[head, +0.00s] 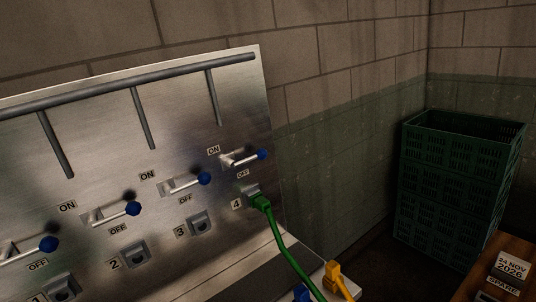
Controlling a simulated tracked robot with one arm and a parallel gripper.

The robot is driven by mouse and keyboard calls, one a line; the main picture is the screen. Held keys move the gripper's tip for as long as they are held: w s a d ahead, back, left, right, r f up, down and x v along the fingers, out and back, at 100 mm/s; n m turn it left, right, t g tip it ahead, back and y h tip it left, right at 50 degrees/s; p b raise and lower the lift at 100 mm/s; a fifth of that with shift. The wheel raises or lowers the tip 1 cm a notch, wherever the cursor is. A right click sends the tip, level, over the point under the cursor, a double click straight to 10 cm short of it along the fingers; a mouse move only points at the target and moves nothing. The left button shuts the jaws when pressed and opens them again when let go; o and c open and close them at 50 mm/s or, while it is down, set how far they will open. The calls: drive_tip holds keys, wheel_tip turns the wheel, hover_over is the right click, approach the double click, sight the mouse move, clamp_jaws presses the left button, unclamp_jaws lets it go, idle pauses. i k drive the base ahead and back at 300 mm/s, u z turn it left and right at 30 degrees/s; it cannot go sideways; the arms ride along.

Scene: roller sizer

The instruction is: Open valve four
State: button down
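The steel panel (95,120) carries a row of valve levers with blue knobs. The valve four lever (240,158) is at the panel's right end, above the number 4 label (237,205). It lies about level, its blue knob (262,154) pointing right, between an ON label above and an OFF label below. A green plug (260,202) with a green hose or cable (290,257) sits in the socket at number 4. My gripper does not show in this view.
Similar levers (190,182) stand to the left, over sockets 2 and 3, which look empty. Yellow (335,278) and blue (301,293) connectors are at the bottom. Green crates (450,185) stand in the right corner. A wooden surface (480,270) bears date and SPARE labels.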

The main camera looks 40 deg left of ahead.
sight(261, 153)
drive_tip(key=u, duration=0.15)
drive_tip(key=i, duration=0.95)
drive_tip(key=u, duration=0.1)
